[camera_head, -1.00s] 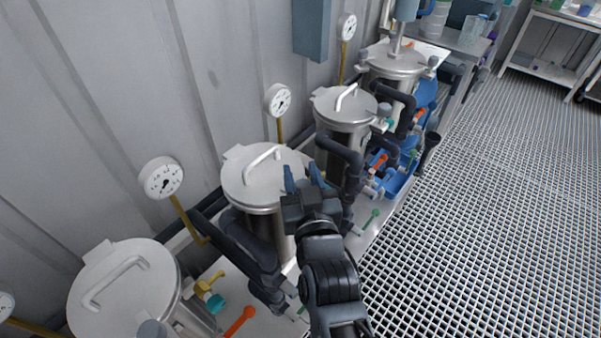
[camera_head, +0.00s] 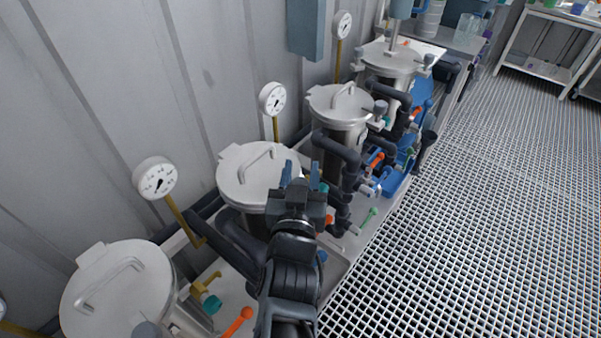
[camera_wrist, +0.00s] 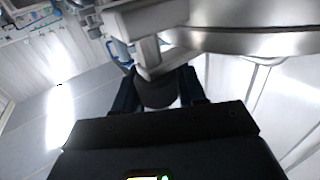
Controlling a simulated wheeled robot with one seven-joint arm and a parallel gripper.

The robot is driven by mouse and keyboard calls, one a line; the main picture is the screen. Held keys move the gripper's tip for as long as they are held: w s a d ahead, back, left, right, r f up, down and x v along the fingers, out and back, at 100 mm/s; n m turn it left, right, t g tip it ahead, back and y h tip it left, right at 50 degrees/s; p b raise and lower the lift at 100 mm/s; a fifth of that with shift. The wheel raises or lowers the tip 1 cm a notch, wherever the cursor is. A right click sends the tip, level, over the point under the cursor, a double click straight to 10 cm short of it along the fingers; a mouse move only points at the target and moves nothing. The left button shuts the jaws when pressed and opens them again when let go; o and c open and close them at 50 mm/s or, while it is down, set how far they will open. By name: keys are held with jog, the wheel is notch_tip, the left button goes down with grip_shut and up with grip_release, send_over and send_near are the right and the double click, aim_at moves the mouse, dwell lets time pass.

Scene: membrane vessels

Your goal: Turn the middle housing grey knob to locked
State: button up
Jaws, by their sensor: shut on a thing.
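The housing at my gripper is a steel vessel with a flat round lid and bar handle (camera_head: 250,180); its rim and side fill the upper right of the wrist view (camera_wrist: 250,40). My gripper (camera_head: 303,172) is at the right edge of this lid. In the wrist view my gripper (camera_wrist: 158,88) is shut with its two dark fingers on either side of a dark grey knob (camera_wrist: 157,95), just below a light metal bracket (camera_wrist: 148,52). The knob is hidden behind my gripper in the head view.
Similar housings stand nearer (camera_head: 118,295) and farther (camera_head: 340,103) along the wall, with pressure gauges (camera_head: 155,178) behind them. Dark pipes (camera_head: 335,150) and an orange-handled valve (camera_head: 238,322) sit beside them. The grated floor (camera_head: 450,220) at the right is clear.

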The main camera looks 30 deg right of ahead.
jog(key=shift+f, duration=0.1)
jog(key=o, duration=1)
jog(key=shift+c, duration=0.2)
jog(key=b+v, duration=0.1)
jog(key=v, duration=0.7)
jog(key=shift+b, duration=0.4)
jog(key=shift+w, duration=0.1)
